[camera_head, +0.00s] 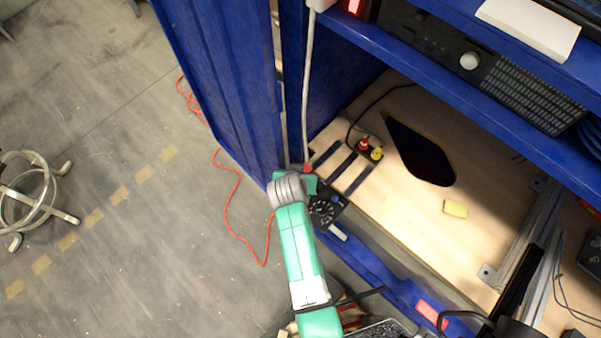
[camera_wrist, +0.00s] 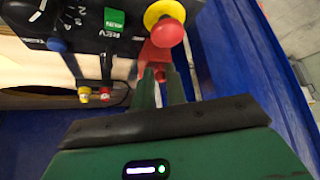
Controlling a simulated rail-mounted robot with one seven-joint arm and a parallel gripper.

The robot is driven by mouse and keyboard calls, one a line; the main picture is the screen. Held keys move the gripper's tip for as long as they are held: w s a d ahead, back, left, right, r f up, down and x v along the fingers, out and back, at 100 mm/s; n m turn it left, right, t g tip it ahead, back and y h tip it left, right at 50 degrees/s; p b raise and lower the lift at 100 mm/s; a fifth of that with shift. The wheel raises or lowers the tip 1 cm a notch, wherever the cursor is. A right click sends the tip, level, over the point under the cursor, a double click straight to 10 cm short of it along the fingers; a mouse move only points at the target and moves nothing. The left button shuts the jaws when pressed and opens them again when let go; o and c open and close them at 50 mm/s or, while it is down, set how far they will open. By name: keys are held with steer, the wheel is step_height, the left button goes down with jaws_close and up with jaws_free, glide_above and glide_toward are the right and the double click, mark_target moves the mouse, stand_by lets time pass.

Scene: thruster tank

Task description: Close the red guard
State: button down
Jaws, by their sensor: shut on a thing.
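The red guard (camera_wrist: 156,52) shows in the wrist view on the edge of a black control box (camera_wrist: 84,38), just below a red mushroom button (camera_wrist: 168,32) with a yellow ring. My gripper (camera_wrist: 158,74) has its two green fingers close together, with red showing between their tips; it is shut on the red guard. The fingers hide part of the guard, and its exact angle is hard to tell. In the head view my gripper (camera_head: 309,182) is at the control box (camera_head: 324,209), beside the blue cabinet panel; a small red part (camera_head: 307,168) shows there.
The box also carries a dial (camera_wrist: 38,10), a green REV switch (camera_wrist: 114,20) and a blue knob (camera_wrist: 57,45). Red (camera_head: 362,143) and yellow (camera_head: 376,153) switches stand on the wooden board. A tall blue panel (camera_head: 228,80) stands close beside my gripper. A yellow block (camera_head: 455,209) lies farther right.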

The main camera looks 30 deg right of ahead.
steer(key=shift+f, duration=0.1)
steer(key=c, duration=1.5)
jaws_free()
steer(key=shift+a, duration=0.1)
steer(key=shift+o, duration=0.2)
steer(key=shift+s, duration=0.1)
steer(key=p+v, duration=0.2)
steer(key=v, duration=0.5)
steer(key=shift+s+r, duration=0.15)
steer(key=shift+r, duration=0.1)
steer(key=shift+a, duration=0.1)
